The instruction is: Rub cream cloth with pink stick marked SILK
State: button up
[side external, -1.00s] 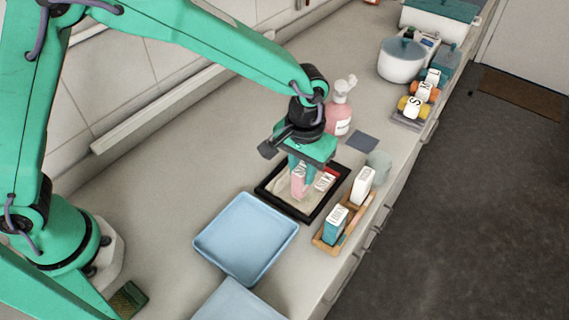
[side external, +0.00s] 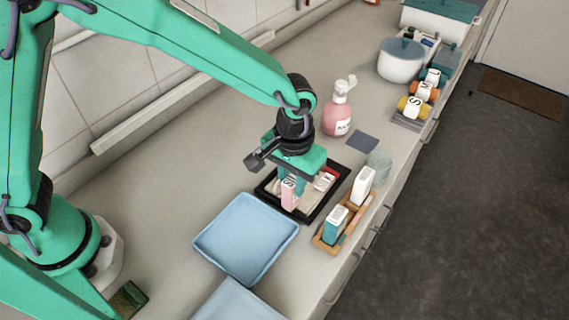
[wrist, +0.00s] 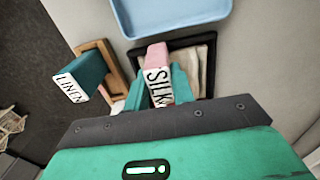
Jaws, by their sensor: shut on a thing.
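My gripper (side external: 291,180) is shut on the pink stick (side external: 290,194), which stands about upright with its marking only partly readable from the side. In the wrist view the pink stick (wrist: 157,56) shows SILK on its white label, between my gripper's teal fingers (wrist: 157,98). The cream cloth (wrist: 196,66) lies in a black-rimmed tray (side external: 309,217). The stick's lower end is at the tray's near-left part; I cannot tell whether it touches the cloth. My gripper and the stick hide part of the cloth.
A red-and-white block (side external: 326,178) is at the tray's right side. A wooden rack (side external: 327,244) holds a teal LINEN block (wrist: 85,74) and a white-labelled block (side external: 362,185). A blue tray (side external: 246,238) lies in front. A pink bottle (side external: 337,118) stands behind.

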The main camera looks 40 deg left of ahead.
jog(key=shift+w, duration=0.1)
jog(key=shift+w, duration=1.6)
jog(key=shift+w, duration=0.15)
jog(key=shift+w, duration=1.55)
jog(key=shift+d+r, duration=0.1)
jog(key=shift+d, duration=0.7)
jog(key=shift+s, duration=0.15)
jog(key=shift+s, duration=1.55)
